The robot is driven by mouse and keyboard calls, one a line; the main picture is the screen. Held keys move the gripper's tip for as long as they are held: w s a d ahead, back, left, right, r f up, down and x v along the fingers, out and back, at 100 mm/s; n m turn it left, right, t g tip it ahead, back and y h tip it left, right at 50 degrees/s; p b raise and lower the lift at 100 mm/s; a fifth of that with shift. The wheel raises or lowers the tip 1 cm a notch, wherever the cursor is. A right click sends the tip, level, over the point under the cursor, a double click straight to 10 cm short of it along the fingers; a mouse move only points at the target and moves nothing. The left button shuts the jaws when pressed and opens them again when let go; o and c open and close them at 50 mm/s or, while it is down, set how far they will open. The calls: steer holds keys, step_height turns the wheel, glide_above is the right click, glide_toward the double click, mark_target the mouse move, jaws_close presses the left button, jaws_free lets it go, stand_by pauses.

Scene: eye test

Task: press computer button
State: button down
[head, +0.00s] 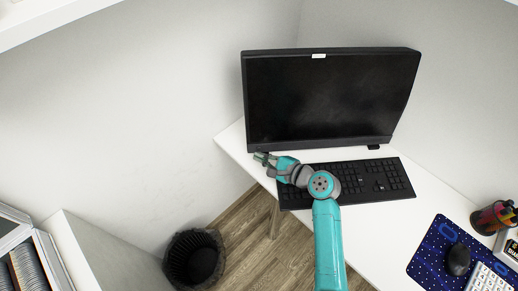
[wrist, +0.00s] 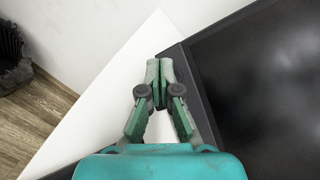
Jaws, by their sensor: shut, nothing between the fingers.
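A black computer monitor (head: 330,98) stands on the white desk (head: 232,141) with its screen dark. No button can be made out on it in the head view. My gripper (head: 260,158) is at the monitor's lower left corner, over the left end of the desk. In the wrist view my gripper (wrist: 159,64) is shut and empty, its fingertips close to the edge of the monitor's frame (wrist: 199,100). I cannot tell whether they touch it. My gripper and arm hide the left part of the black keyboard (head: 375,180).
A blue mouse pad (head: 425,262) with a black mouse (head: 458,260) lies at the right. A pen cup (head: 492,218) stands beyond it. A black waste bin (head: 194,258) is on the floor at lower left. White walls stand behind and left of the desk.

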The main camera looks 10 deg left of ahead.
steer(key=shift+w, duration=0.15)
steer(key=shift+w+a+f, duration=0.1)
steer(key=shift+w, duration=0.15)
steer(key=shift+w+a, duration=0.1)
steer(key=shift+w, duration=0.3)
stand_by(0.8)
stand_by(0.3)
steer(key=shift+s+d, duration=0.2)
steer(key=shift+s, duration=0.6)
steer(key=shift+s, duration=0.1)
steer(key=shift+s+d+r, duration=0.15)
steer(key=shift+s+r, duration=0.05)
steer(key=shift+s, duration=0.55)
steer(key=shift+s+d+r, duration=0.2)
steer(key=shift+s, duration=0.6)
steer(key=shift+s+d+r, duration=0.15)
steer(key=shift+s+r, duration=0.05)
steer(key=shift+s, duration=0.55)
steer(key=shift+s, duration=0.1)
